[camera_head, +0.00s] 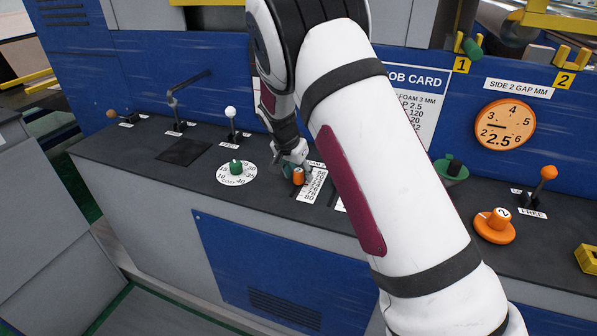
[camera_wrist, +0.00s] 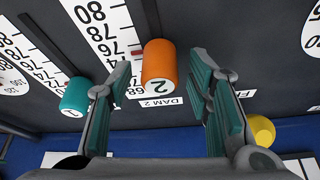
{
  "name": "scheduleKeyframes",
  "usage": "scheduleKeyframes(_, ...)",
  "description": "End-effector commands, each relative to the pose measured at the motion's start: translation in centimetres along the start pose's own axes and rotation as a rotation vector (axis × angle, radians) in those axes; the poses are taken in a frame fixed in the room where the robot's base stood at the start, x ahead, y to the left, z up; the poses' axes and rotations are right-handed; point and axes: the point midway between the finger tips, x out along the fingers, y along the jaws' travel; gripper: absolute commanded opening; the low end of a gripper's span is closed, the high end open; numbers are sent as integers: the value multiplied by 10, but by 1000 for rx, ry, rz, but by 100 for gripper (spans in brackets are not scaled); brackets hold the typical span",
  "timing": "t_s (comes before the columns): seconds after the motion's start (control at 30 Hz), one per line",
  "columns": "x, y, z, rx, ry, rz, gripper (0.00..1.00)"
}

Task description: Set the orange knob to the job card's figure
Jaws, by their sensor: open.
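An orange knob (camera_wrist: 158,66) marked 2 sits on the slot labelled DAM 2, beside a white scale (camera_wrist: 103,30); the scale's figures near it read about 68 to 76. My gripper (camera_wrist: 163,78) is open, one teal finger on each side of this knob; whether they touch it I cannot tell. In the head view the knob (camera_head: 298,176) shows just below my gripper (camera_head: 292,166). Another orange knob (camera_head: 495,219), a round one marked 2, stands at the right. The job card (camera_head: 420,85) is partly hidden by my arm; "FOAM 3 MM", "2.5" and "120" show.
A teal knob (camera_wrist: 76,95) marked 1 is on the neighbouring slot, left of my fingers. A yellow knob (camera_wrist: 261,130) is to the right. A green dial knob (camera_head: 236,167) and several levers stand on the console. An orange gauge (camera_head: 504,125) reads 2.5.

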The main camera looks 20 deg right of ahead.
Motion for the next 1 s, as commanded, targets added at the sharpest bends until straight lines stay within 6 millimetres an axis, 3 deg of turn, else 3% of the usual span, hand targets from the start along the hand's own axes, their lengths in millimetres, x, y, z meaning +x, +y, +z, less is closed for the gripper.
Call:
scheduleKeyframes(0.03, 0, 0, 0, 0, 0, 0, 46)
scheduleKeyframes(0.23, 0, 0, 0, 0, 0, 0, 1)
scheduleKeyframes(0.47, 1, 0, -1, 0, 0, 0, 0)
scheduleKeyframes(0.8, 13, -7, -28, 2, 1, 0, 0)
scheduleKeyframes(1.0, 12, -6, -29, -1, 0, 0, 0)
